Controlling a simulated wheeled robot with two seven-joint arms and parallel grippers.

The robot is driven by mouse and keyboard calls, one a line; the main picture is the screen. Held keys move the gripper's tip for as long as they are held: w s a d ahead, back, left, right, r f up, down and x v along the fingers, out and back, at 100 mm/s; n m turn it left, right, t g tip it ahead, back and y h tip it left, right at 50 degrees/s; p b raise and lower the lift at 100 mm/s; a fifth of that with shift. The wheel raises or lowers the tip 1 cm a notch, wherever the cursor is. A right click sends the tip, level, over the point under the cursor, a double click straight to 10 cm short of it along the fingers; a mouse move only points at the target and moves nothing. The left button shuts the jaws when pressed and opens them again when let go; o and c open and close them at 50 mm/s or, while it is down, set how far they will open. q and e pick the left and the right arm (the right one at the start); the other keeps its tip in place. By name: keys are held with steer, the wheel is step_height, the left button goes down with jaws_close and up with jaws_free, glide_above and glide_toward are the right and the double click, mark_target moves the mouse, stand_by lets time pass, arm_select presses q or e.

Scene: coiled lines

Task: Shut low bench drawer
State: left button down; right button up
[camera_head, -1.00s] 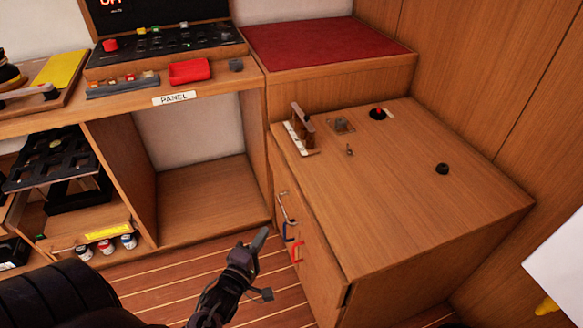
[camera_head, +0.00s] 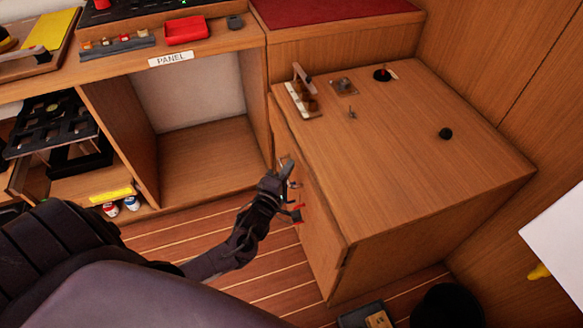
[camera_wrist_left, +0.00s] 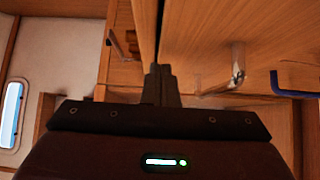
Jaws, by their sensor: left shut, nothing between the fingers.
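The low wooden bench (camera_head: 420,150) stands at the right in the head view. Its narrow front (camera_head: 322,240) faces left and carries small hooks or handles; a red one (camera_head: 298,214) shows beside my gripper. My left gripper (camera_head: 284,168) is shut and empty, its tips close against the upper part of this front; contact cannot be told. In the left wrist view my fingertips (camera_wrist_left: 160,72) point at a dark vertical gap beside a wood panel (camera_wrist_left: 210,30). A metal handle (camera_wrist_left: 238,65) and a blue hook (camera_wrist_left: 285,85) are right of them. My right gripper is not in view.
The bench top holds a small rack (camera_head: 303,95) and a black knob (camera_head: 445,133). Left are an open cubby (camera_head: 200,170) and a shelf with a yellow label (camera_head: 110,194) and jars. A dark round thing (camera_head: 450,305) stands on the floor in front.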

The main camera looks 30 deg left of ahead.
arm_select(q)
steer(key=shift+w+d, duration=0.35)
